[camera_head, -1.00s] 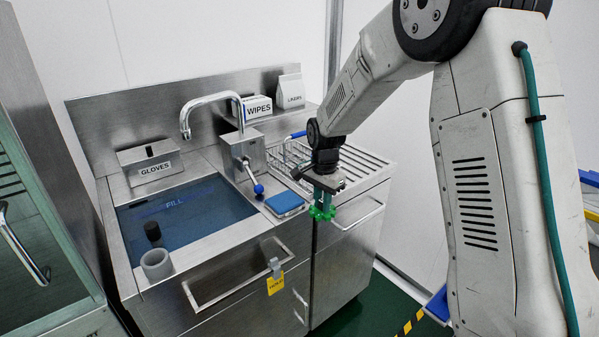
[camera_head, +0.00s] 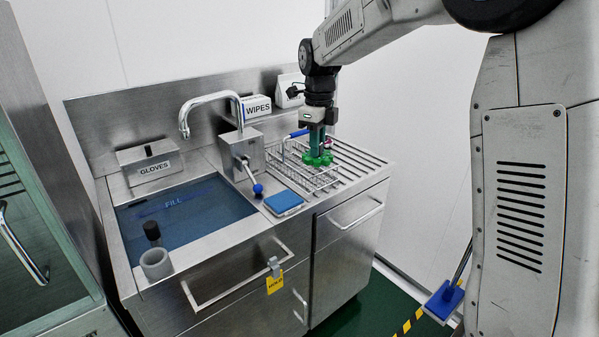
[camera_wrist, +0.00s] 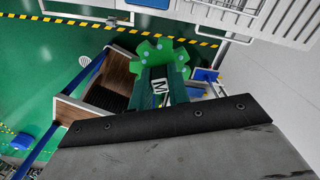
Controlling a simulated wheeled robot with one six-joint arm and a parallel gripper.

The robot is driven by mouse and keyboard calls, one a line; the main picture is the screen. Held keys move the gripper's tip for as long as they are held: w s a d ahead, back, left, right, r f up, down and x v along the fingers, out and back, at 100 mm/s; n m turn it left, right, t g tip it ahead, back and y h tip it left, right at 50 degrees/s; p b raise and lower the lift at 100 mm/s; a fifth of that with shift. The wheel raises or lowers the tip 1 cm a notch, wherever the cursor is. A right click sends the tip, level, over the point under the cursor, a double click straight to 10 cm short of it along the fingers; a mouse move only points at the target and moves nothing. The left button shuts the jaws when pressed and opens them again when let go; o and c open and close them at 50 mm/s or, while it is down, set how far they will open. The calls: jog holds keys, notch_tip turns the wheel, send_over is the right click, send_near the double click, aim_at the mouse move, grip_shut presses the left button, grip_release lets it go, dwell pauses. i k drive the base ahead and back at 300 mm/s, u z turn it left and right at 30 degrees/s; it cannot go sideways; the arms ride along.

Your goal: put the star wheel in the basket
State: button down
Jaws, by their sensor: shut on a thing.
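The star wheel (camera_head: 317,159) is green with rounded lobes. In the head view the wheel overlaps the back right part of the wire basket (camera_head: 284,160), which has a blue handle (camera_head: 299,133). I cannot tell whether the wheel is above the basket's rim or inside it. In the wrist view the star wheel (camera_wrist: 160,52) sits at the tips of my gripper (camera_wrist: 156,78).
The basket stands on a ribbed drainboard (camera_head: 362,158). Left of it are a blue sponge (camera_head: 284,201) on a tray, a tap (camera_head: 184,120) and a filled sink (camera_head: 180,208). A wipes box (camera_head: 256,106) and a white carton (camera_head: 288,88) stand behind. The drainboard's right side is clear.

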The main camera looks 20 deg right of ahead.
aim_at(290, 163)
jog(key=z, duration=0.05)
jog(key=i, duration=1)
jog(key=u, duration=0.05)
